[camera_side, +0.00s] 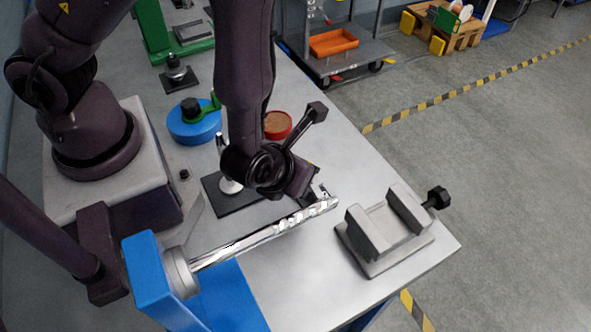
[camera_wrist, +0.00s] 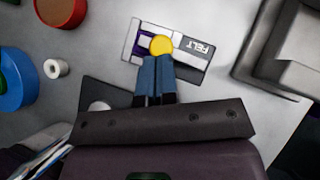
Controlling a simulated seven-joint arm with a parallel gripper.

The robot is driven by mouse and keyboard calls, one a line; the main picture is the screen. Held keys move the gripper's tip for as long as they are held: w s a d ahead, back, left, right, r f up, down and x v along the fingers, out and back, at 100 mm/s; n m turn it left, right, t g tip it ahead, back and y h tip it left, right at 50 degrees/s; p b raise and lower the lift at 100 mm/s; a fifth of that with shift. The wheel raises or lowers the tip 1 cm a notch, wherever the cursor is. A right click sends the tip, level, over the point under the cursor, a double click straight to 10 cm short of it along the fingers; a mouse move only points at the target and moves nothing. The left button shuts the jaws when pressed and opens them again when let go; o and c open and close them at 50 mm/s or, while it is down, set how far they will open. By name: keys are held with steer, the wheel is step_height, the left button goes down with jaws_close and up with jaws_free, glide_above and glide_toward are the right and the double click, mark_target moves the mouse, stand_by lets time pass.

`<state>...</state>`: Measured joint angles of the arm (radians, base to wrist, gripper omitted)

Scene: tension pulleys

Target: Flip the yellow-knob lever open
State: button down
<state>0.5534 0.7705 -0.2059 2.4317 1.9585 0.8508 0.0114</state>
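In the wrist view, a yellow knob (camera_wrist: 161,44) sits on a pale rectangular plate (camera_wrist: 190,54) marked FELT, with a dark purple part beside it. The lever arm under the knob is not clearly visible. My gripper (camera_wrist: 156,60) has its two blue fingers side by side with only a thin dark line between them. Their tips are right beside the knob, with no part of it visibly held between them; contact cannot be told. In the side view, my gripper (camera_side: 305,190) is low over the bench, and the yellow knob is hidden.
A shiny rod (camera_side: 250,240) reaches from a blue block (camera_side: 150,275) close to my gripper. A grey clamp block (camera_side: 385,255) stands to the right. A dark plate (camera_side: 240,203), a blue round box (camera_side: 190,128) and a red round tub (camera_side: 278,122) are behind.

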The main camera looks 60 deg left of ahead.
steer(key=shift+w+a, duration=0.4)
steer(key=shift+w, duration=0.25)
steer(key=shift+w+a, duration=0.2)
steer(key=shift+w, duration=0.25)
steer(key=shift+w+d, duration=0.15)
steer(key=shift+w, duration=0.45)
steer(key=shift+w+d, duration=0.15)
steer(key=shift+w, duration=0.4)
steer(key=shift+w+d+m+h, duration=0.25)
steer(key=shift+m+h, duration=0.35)
steer(key=shift+m, duration=0.3)
steer(key=shift+w+d+m+t+h, duration=0.1)
steer(key=shift+w+m+t+h, duration=0.1)
steer(key=shift+m+t+h, duration=0.3)
stand_by(2.4)
steer(key=v, duration=0.7)
steer(key=shift+r, duration=0.25)
steer(key=shift+s, duration=0.1)
